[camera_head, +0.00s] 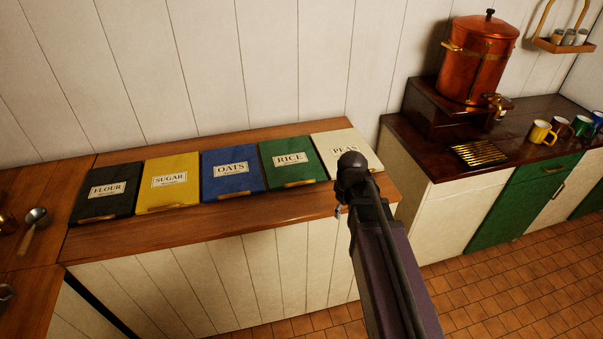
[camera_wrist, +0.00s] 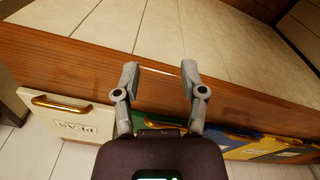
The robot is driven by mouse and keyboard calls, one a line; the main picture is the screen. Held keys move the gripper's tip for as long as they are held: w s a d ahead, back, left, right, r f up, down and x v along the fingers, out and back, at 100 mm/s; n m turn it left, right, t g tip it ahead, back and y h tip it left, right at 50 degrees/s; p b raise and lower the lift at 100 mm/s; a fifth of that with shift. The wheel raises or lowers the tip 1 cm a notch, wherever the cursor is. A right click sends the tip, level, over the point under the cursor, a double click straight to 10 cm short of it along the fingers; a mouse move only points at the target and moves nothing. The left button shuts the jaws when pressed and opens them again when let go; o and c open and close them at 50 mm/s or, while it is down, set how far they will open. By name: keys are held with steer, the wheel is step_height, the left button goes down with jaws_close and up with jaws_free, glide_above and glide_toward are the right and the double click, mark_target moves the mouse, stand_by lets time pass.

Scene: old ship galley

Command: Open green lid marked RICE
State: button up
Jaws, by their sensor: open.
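The green lid (camera_head: 288,159) marked RICE lies shut in the counter row, between the blue OATS lid (camera_head: 232,174) and the cream PEAS lid (camera_head: 330,138). A brass handle (camera_head: 292,184) runs along its front edge. In the wrist view a strip of the green lid (camera_wrist: 160,125) shows between my fingers; the rest is hidden behind my gripper body. My gripper (camera_wrist: 160,72) is open and empty, its fingertips over the wooden front edge, apart from the handle.
The yellow SUGAR lid (camera_head: 168,182) and black FLOUR lid (camera_head: 106,192) lie shut to the left. A ladle (camera_head: 36,218) is at far left. A copper urn (camera_head: 478,58) and mugs (camera_head: 541,132) stand on the right counter. The wooden strip (camera_head: 200,220) before the lids is clear.

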mark_target(301, 183)
steer(key=w+a+r+n+t+p, duration=0.1)
steer(key=w+a+r+n+p, duration=0.8)
steer(key=w+a+n, duration=0.3)
steer(key=shift+w+r+n+y, duration=0.3)
steer(key=shift+w+r+n, duration=0.3)
steer(key=shift+r+n, duration=0.25)
steer(key=shift+a+f, duration=0.1)
steer(key=shift+f, duration=0.05)
steer(key=w+f+b, duration=0.1)
steer(key=f+b, duration=0.7)
steer(key=b, duration=0.1)
steer(key=w+f+b, duration=0.1)
steer(key=f+b, duration=0.3)
steer(key=f, duration=0.1)
steer(key=shift+w+a+f, duration=0.1)
steer(key=shift+w+a, duration=0.2)
steer(key=shift+a, duration=0.05)
jaws_close()
